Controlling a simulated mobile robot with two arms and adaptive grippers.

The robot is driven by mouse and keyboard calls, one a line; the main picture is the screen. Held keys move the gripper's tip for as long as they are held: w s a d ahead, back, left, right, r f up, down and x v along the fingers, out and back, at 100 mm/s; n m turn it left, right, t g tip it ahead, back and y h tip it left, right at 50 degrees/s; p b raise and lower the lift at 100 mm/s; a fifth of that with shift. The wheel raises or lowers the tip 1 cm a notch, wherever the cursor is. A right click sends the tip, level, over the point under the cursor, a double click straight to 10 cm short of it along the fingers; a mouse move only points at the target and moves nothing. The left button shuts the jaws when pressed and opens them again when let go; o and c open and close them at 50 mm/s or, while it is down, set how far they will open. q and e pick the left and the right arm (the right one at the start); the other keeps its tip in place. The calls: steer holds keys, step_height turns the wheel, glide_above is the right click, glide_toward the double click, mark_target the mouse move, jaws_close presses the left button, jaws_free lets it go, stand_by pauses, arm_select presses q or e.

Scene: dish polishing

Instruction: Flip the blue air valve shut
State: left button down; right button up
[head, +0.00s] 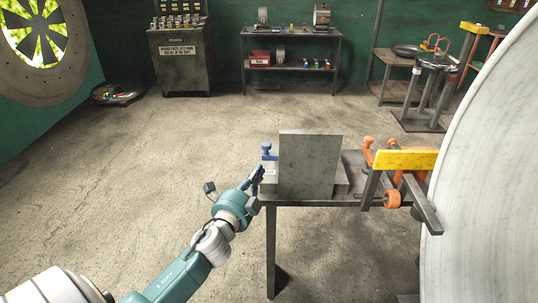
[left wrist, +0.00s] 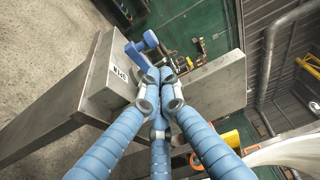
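The blue air valve (head: 268,151) stands on a grey block at the left end of the metal stand, left of an upright grey plate. It also shows in the left wrist view (left wrist: 142,52), just beyond the fingertips. My left gripper (head: 258,175) is at the left side of that block, a little below the valve. In the left wrist view its blue fingers (left wrist: 163,82) come together at the tips, with nothing seen between them. The tips overlap the valve's lower part, so I cannot tell whether they touch it. My right gripper is not in view.
The grey plate (head: 309,165) rises right beside the valve. A white label (left wrist: 118,71) is on the block's face. Orange rollers and a yellow bar (head: 405,160) stand to the right, near a large pale disc (head: 490,180). The floor to the left is clear.

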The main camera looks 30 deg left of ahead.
arm_select(q)
steer(key=p+x, duration=0.1)
steer(key=x, duration=0.9)
